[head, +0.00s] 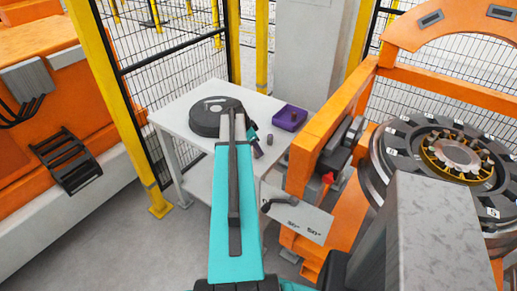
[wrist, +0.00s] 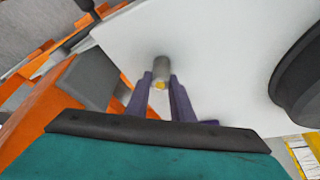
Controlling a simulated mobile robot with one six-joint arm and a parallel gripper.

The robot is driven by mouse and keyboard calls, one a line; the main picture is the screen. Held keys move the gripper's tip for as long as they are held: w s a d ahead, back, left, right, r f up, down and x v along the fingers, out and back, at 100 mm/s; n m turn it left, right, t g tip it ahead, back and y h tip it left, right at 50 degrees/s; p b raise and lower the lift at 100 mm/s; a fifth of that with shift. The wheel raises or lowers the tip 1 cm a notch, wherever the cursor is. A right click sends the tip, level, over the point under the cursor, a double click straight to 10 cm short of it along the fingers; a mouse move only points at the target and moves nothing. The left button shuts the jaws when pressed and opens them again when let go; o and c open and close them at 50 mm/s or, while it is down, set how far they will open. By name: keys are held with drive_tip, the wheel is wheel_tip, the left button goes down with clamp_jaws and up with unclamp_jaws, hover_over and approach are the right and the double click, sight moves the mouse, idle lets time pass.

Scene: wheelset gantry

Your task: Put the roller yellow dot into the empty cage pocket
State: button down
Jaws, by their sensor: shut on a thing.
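The roller with the yellow dot (wrist: 161,68) is a short grey cylinder with a yellow mark on the end facing the wrist camera. My gripper (wrist: 160,84) has two purple fingers, shut on this roller, over the white table top. In the head view, my gripper (head: 257,150) is at the table's right side, partly hidden by my teal arm. The golden bearing cage (head: 430,160) sits inside the large dark wheel at the right, well apart from my gripper. Its pockets are too small here to tell which is empty.
The white table (head: 180,112) carries a black round object (head: 208,122), a purple tray (head: 290,118) and a small dark cylinder (head: 269,139). An orange gantry frame (head: 318,140) stands between table and wheel (head: 400,130). A yellow-posted mesh fence is behind.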

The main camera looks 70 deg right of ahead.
drive_tip(key=shift+r+b, duration=0.7)
drive_tip(key=shift+r, duration=0.7)
drive_tip(key=a+r+b, duration=0.2)
drive_tip(key=a+b, duration=0.2)
drive_tip(key=a, duration=1.1)
drive_tip(key=shift+a, duration=0.4)
drive_tip(key=shift+w, duration=0.1)
drive_tip(key=shift+w, duration=0.1)
